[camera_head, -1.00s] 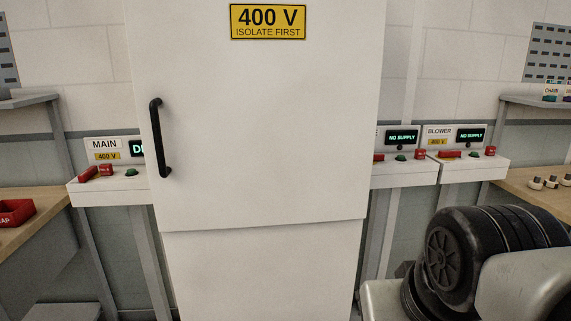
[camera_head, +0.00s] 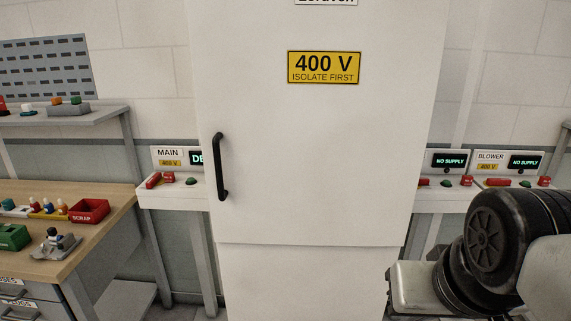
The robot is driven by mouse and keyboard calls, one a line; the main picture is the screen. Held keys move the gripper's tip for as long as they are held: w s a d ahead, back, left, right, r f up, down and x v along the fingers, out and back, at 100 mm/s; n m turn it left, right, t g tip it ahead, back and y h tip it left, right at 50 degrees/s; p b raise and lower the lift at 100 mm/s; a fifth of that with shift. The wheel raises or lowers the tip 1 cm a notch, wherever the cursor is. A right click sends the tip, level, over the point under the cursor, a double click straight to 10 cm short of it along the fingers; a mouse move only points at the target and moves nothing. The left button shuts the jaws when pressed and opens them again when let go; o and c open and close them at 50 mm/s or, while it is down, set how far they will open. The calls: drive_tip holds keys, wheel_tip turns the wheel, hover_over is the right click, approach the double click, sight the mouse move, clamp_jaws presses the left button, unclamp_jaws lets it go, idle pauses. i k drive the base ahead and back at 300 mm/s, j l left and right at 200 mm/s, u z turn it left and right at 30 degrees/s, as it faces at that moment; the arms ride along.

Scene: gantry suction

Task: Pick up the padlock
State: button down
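I cannot make out a padlock in this view. Small red items (camera_head: 168,178) sit on the MAIN switch box (camera_head: 172,200) at the left of the white cabinet, too small to identify for sure. My arm (camera_head: 500,240) shows at the lower right as black round joints and grey links. My gripper is not in view.
A tall white cabinet (camera_head: 310,170) with a black handle (camera_head: 219,168) fills the middle. A wooden workbench (camera_head: 110,205) at left holds a red SCRAP bin (camera_head: 89,211), a green bin (camera_head: 12,237) and a small grey fixture (camera_head: 55,244). The BLOWER box (camera_head: 515,196) stands at right.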

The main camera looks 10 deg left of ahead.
sight(169, 177)
drive_tip(key=u, duration=1.25)
drive_tip(key=i+j+u, duration=0.25)
drive_tip(key=i, duration=0.8)
drive_tip(key=i+j+u, duration=0.1)
drive_tip(key=i+u, duration=0.2)
drive_tip(key=i, duration=0.8)
